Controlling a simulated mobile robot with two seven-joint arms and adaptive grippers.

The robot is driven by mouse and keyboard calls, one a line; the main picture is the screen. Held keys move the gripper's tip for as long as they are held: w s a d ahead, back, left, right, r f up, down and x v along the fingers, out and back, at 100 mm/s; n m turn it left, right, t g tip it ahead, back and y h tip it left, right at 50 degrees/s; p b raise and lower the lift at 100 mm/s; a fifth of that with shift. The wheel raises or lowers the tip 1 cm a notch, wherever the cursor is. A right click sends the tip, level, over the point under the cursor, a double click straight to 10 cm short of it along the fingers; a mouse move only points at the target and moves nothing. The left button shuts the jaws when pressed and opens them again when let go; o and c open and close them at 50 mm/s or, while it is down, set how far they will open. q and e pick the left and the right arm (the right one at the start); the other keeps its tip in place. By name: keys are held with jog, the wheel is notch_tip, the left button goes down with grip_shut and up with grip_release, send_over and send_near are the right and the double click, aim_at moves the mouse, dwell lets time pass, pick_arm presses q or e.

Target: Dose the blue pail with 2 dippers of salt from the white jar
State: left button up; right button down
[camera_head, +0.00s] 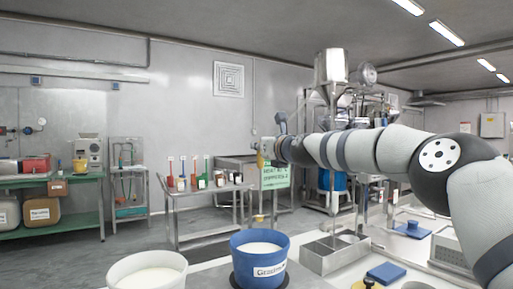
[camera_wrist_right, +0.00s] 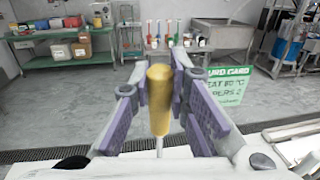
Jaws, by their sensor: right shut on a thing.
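The blue pail (camera_head: 241,261) stands at the bottom centre of the head view, with white contents and a partly readable label. A white jar (camera_head: 122,283) stands to its left, cut off by the bottom edge, also filled with white material. My right gripper (camera_head: 264,150) is raised beyond and above the pail, shut on a yellow handle (camera_wrist_right: 160,98). The handle lies between the purple finger pads in the right wrist view. My left gripper is out of view.
A metal bin (camera_head: 318,262) stands right of the pail, with thin upright rods near it. Blue lids (camera_head: 386,272) lie farther right. A trolley (camera_head: 205,193) with several coloured tools stands behind. A green sign (camera_head: 275,177) stands beyond the counter.

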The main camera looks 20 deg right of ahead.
jog(key=shift+s, duration=0.1)
pick_arm(q)
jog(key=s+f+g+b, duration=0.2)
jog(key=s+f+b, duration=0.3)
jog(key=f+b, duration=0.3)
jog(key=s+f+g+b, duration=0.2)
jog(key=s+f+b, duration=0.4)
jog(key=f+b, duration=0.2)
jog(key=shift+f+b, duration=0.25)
jog(key=shift+b, duration=0.45)
pick_arm(e)
jog(key=s+a+f+n+t+y, duration=0.5)
jog(key=s+a+f+n+y, duration=0.7)
jog(key=n, duration=0.6)
jog(key=shift+s+a+f+n+t, duration=0.3)
jog(key=shift+s+a+f+t, duration=0.1)
jog(key=shift+s+a, duration=0.75)
jog(key=shift+r, duration=0.15)
